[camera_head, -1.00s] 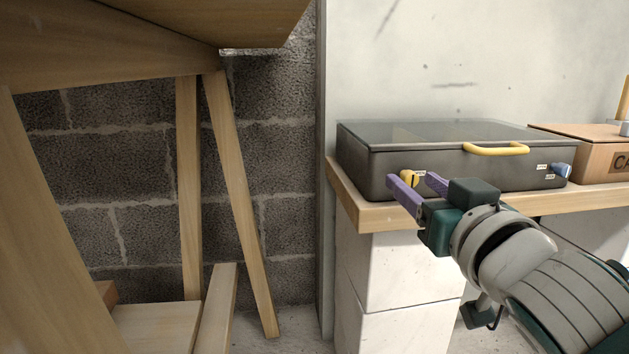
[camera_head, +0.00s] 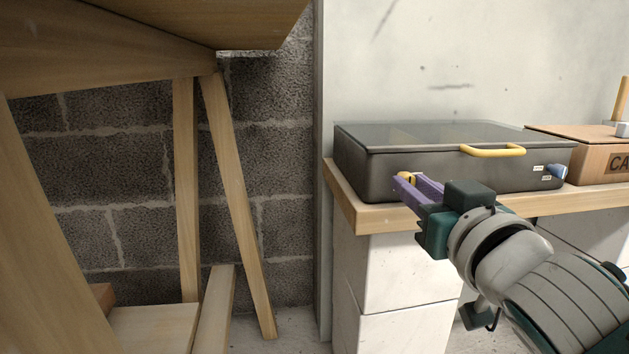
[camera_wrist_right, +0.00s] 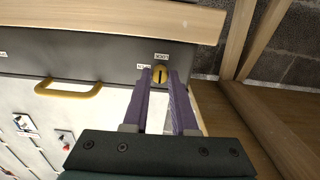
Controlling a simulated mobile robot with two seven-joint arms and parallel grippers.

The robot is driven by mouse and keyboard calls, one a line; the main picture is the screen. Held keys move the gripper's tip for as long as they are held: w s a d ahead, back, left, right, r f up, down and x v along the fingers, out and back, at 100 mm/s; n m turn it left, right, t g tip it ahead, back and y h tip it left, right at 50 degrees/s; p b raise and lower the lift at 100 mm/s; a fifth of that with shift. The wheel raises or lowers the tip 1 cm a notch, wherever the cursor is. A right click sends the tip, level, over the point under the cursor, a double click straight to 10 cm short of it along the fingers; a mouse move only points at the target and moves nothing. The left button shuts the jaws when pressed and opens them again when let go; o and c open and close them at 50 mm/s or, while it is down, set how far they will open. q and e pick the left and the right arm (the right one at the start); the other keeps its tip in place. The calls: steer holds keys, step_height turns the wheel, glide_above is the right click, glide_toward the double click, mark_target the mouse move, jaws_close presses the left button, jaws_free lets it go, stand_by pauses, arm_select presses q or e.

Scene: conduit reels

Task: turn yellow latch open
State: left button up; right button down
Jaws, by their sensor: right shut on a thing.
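The yellow latch (camera_head: 406,178) is a small round knob on the left end of the front of a dark grey case (camera_head: 400,173). My right gripper (camera_head: 411,183) has purple fingers and is shut on the latch. In the right wrist view the yellow latch (camera_wrist_right: 159,75) shows a dark slot across its face, between the fingertips of the right gripper (camera_wrist_right: 160,78). The fingers partly hide the latch in the head view. My left gripper is not in view.
The case has a yellow handle (camera_head: 492,150) and a blue latch (camera_head: 557,171) at its right. It rests on a wooden shelf (camera_head: 352,207). A cardboard box (camera_head: 598,160) stands to the right. Wooden trestle legs (camera_head: 236,200) stand at the left before a block wall.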

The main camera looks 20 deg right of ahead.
steer(key=n+p, duration=0.2)
steer(key=n, duration=1.5)
steer(key=shift+p, duration=0.35)
steer(key=shift+n, duration=0.5)
steer(key=c, duration=0.7)
jaws_free()
